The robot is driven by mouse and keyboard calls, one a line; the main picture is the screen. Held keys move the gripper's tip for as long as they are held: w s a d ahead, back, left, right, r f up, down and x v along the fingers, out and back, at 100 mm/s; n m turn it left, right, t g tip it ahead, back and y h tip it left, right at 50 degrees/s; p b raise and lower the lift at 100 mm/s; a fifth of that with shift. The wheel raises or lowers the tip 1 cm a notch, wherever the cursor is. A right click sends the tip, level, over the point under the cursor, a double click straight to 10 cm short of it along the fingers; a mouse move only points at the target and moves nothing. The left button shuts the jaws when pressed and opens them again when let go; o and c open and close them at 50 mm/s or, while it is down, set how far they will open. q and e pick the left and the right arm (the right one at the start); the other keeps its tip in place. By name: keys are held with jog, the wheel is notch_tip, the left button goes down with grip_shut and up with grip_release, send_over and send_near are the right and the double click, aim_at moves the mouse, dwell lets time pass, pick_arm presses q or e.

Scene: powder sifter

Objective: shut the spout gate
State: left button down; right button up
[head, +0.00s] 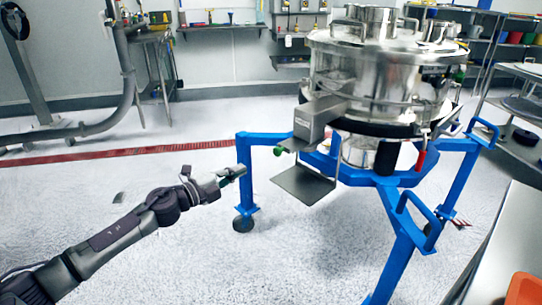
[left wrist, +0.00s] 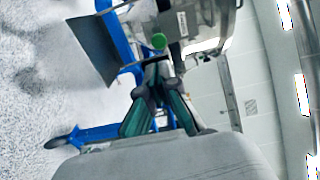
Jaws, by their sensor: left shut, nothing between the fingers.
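The steel sifter (head: 375,75) has a box-shaped spout (head: 318,118) on its left side; the spout also shows in the left wrist view (left wrist: 182,22). A flat grey plate (head: 303,186), which looks like the spout gate, sticks out below the spout, apart from its mouth. It shows at upper left in the left wrist view (left wrist: 92,48). A green knob (head: 278,151) is by the spout's lower left. My left gripper (head: 239,171) is shut and empty, left of the knob and plate. In the left wrist view its fingertips (left wrist: 157,62) appear just below the green knob (left wrist: 158,41). My right gripper is out of view.
A blue frame (head: 244,185) on casters carries the sifter, with one leg close behind my left gripper. A red-handled lever (head: 420,160) hangs at the sifter's right. A metal table (head: 500,265) stands at lower right.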

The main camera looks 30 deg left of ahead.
pick_arm(q)
send_near(285, 151)
jog(key=w, duration=0.3)
jog(key=shift+d+r, duration=0.2)
jog(key=shift+d, duration=0.05)
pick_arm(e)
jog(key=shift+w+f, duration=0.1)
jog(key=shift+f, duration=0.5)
pick_arm(q)
jog(key=shift+w+d, duration=0.25)
jog(key=shift+w, duration=0.25)
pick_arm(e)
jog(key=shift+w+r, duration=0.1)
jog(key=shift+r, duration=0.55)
